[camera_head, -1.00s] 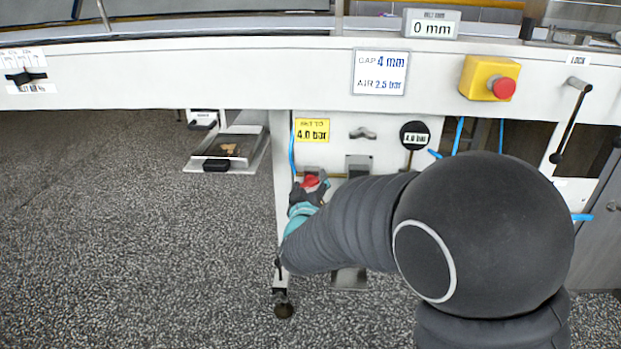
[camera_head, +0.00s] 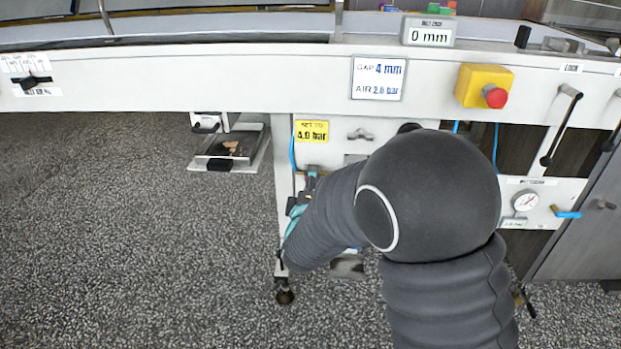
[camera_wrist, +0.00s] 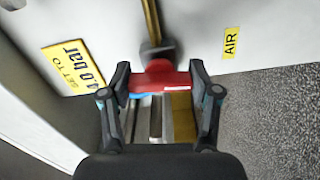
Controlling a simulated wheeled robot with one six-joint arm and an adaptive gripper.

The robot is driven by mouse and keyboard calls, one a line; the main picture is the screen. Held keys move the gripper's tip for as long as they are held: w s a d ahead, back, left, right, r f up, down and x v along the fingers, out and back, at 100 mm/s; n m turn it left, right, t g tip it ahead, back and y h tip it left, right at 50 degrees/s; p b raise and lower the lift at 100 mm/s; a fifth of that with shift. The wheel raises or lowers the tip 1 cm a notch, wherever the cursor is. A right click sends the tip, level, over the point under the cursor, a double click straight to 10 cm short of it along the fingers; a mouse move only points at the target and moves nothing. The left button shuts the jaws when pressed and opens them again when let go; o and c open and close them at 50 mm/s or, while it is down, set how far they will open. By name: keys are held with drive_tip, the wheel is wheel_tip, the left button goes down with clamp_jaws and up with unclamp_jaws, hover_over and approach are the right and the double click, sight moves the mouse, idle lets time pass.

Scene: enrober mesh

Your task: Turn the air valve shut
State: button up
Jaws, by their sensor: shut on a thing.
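The air valve's red handle (camera_wrist: 160,76) shows in the wrist view between the two fingers of my gripper (camera_wrist: 160,82), which is shut on it. The handle lies crosswise in the picture, in front of a dark fitting on a brass-coloured pipe. A yellow AIR label (camera_wrist: 231,42) is on the white panel to its right. In the head view my gripper (camera_head: 303,189) is low at the left side of the white panel, below the yellow "4.0 bar" label (camera_head: 311,131). The red handle is hidden there by the gripper and arm.
The machine's long white beam (camera_head: 200,90) runs above my gripper. It carries a yellow box with a red button (camera_head: 495,96) and a black lever (camera_head: 560,125). A round gauge (camera_head: 525,202) is at the right.

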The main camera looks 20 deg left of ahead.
drive_tip(key=shift+n, duration=0.7)
drive_tip(key=shift+n+p, duration=0.3)
drive_tip(key=o, duration=1.2)
drive_tip(key=shift+c, duration=0.2)
drive_tip(key=v, duration=1.2)
